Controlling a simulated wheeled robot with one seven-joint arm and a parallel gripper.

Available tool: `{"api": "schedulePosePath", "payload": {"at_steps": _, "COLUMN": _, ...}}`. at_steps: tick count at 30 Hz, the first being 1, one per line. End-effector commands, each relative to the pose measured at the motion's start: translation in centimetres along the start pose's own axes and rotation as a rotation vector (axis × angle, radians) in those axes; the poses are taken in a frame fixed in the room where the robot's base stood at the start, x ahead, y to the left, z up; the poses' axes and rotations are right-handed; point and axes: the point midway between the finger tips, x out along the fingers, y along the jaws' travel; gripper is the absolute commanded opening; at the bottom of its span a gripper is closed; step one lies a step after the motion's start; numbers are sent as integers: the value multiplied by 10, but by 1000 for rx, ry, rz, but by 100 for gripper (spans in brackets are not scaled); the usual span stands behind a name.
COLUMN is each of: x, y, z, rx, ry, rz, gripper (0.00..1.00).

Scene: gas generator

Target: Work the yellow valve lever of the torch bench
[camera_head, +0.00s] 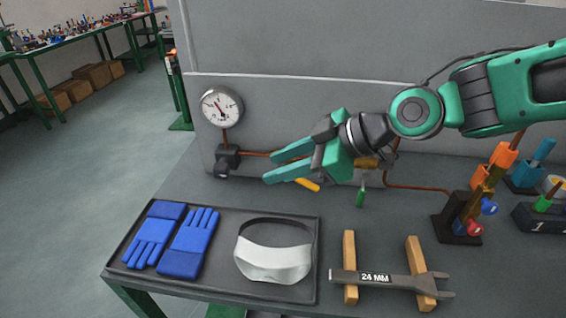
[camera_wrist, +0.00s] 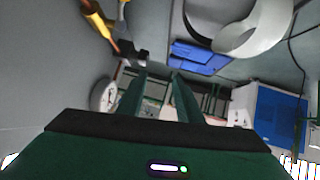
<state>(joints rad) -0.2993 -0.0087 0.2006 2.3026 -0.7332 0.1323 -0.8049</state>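The yellow valve lever (camera_head: 307,185) shows in the head view just below my gripper's fingers, low in front of the grey back panel. Its upper end and the valve body are hidden behind my gripper. My gripper (camera_head: 269,169) has its two green fingers apart with nothing between them, pointing left, above the lever. In the wrist view, my gripper (camera_wrist: 158,75) also shows its fingers apart and empty. A yellow piece that looks like the lever (camera_wrist: 98,20) is at the upper left there, outside the fingers. I cannot tell the exact height gap.
A pressure gauge (camera_head: 221,106) and a black block (camera_head: 227,160) stand left of the fingers, joined by copper pipe. A tray (camera_head: 211,285) holds blue gloves (camera_head: 188,244) and a white visor (camera_head: 273,262). A wrench (camera_head: 385,279) rests on wooden bars. A torch stand (camera_head: 455,228) is at right.

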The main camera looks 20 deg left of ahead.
Motion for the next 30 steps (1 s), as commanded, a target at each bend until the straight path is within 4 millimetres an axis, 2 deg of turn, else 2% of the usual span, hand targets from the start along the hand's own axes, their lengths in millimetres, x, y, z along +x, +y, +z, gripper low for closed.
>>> {"api": "schedulePosePath", "payload": {"at_steps": 7, "x": 0, "y": 0, "z": 0, "rx": 0, "ry": 0, "rz": 0, "gripper": 33}}
{"api": "schedulePosePath", "payload": {"at_steps": 11, "x": -4, "y": 5, "z": 2, "rx": -5, "ry": -18, "rz": 2, "gripper": 2}}
{"api": "schedulePosePath", "payload": {"at_steps": 12, "x": -9, "y": 9, "z": 5, "rx": -10, "ry": -38, "rz": 2, "gripper": 0}}
{"api": "schedulePosePath", "payload": {"at_steps": 14, "x": -20, "y": 20, "z": 13, "rx": -18, "ry": -83, "rz": 4, "gripper": 0}}
{"api": "schedulePosePath", "payload": {"at_steps": 18, "x": -58, "y": 47, "z": 36, "rx": -27, "ry": -221, "rz": 4, "gripper": 0}}
{"api": "schedulePosePath", "payload": {"at_steps": 24, "x": -108, "y": 70, "z": 60, "rx": -11, "ry": -369, "rz": 0, "gripper": 0}}
{"api": "schedulePosePath", "payload": {"at_steps": 27, "x": -117, "y": 73, "z": 66, "rx": -4, "ry": -398, "rz": -3, "gripper": 0}}
{"api": "schedulePosePath", "payload": {"at_steps": 30, "x": -114, "y": 73, "z": 69, "rx": -2, "ry": -405, "rz": -6, "gripper": 0}}
